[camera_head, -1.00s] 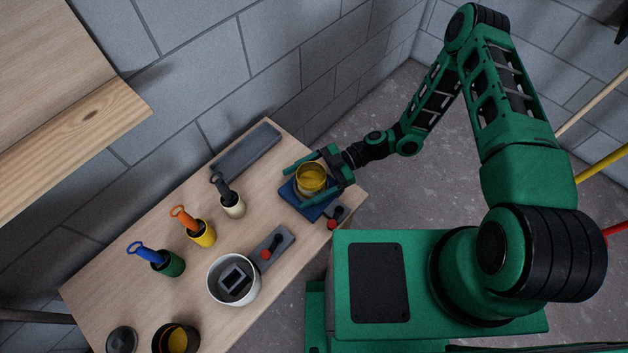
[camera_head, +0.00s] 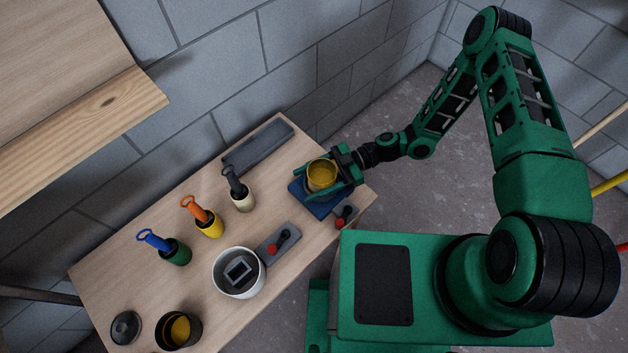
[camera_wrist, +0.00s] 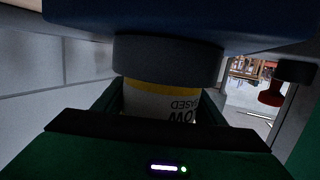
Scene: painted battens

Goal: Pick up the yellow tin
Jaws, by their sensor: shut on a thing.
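The yellow tin (camera_head: 322,172) is an open, round tin with yellow inside. It stands upright over a blue block (camera_head: 312,203) at the right end of the bench. My gripper (camera_head: 318,182) is shut on it, with a finger on each side. In the wrist view, which is upside down, the tin (camera_wrist: 160,103) shows a white label with dark letters and a yellow band between my fingers. A dark grey disc (camera_wrist: 168,60) lies between the tin and the blue block. No clear gap shows beneath the tin.
A grey plate with a red knob (camera_head: 345,216) sits close beside the block; another (camera_head: 280,243) is near the white bucket (camera_head: 224,285). Pots with handled tools, including a yellow pot (camera_head: 211,230), stand leftward. A grey tray (camera_head: 258,147) lies behind. A wooden shelf (camera_head: 80,130) overhangs upper left.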

